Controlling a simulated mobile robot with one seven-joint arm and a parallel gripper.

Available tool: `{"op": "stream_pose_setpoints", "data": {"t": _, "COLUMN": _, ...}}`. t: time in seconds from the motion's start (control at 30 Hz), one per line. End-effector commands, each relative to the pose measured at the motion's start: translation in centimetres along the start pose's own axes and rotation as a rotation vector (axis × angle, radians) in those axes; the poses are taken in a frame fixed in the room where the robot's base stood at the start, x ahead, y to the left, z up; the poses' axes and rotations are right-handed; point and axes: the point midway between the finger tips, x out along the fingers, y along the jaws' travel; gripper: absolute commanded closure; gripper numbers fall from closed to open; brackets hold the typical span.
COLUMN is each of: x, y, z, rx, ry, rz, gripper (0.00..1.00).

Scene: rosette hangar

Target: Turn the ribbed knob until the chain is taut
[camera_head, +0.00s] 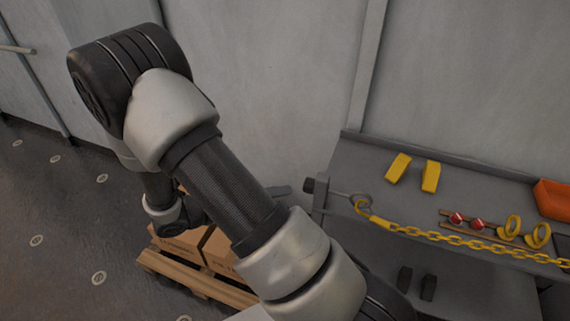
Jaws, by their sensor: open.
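The ribbed knob (309,185) is a small dark piece at the left end of the grey bench, with a rod and ring (360,200) to its right. Its ribs are too small to make out. The yellow chain (450,240) hooks on near the ring and runs right along the bench front, out of frame. It bends down near the hook, then runs nearly straight; its tension is hard to judge. My gripper (281,191) is mostly hidden behind my forearm. A dark finger part shows just left of the knob, seemingly apart from it. The jaws are open.
The grey bench (380,155) holds two yellow blocks (414,173), red-and-brown items (466,221), yellow rings (524,231) and an orange bin (553,199). Cardboard boxes (222,247) on a wooden pallet (190,280) stand below left. Open floor lies farther left; a grey wall stands behind.

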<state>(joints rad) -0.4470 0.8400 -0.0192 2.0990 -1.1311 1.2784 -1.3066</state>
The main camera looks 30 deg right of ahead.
Motion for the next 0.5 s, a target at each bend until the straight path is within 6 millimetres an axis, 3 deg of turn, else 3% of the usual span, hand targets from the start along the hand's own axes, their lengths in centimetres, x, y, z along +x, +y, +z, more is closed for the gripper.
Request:
{"op": "stream_pose_setpoints", "data": {"t": 0.03, "x": 0.5, "y": 2.1, "z": -0.6, "rx": -0.138, "ry": -0.064, "rz": -0.027, "gripper": 0.41}}
{"op": "stream_pose_setpoints", "data": {"t": 0.2, "x": 1.4, "y": 6.6, "z": -1.5, "rx": -0.470, "ry": -0.226, "rz": -0.096, "gripper": 0.41}}
{"op": "stream_pose_setpoints", "data": {"t": 0.33, "x": 1.7, "y": 8.2, "z": -1.9, "rx": -0.586, "ry": -0.282, "rz": -0.123, "gripper": 0.41}}
{"op": "stream_pose_setpoints", "data": {"t": 0.5, "x": 3.0, "y": 8.5, "z": -1.6, "rx": -0.614, "ry": -0.294, "rz": -0.131, "gripper": 0.41}}
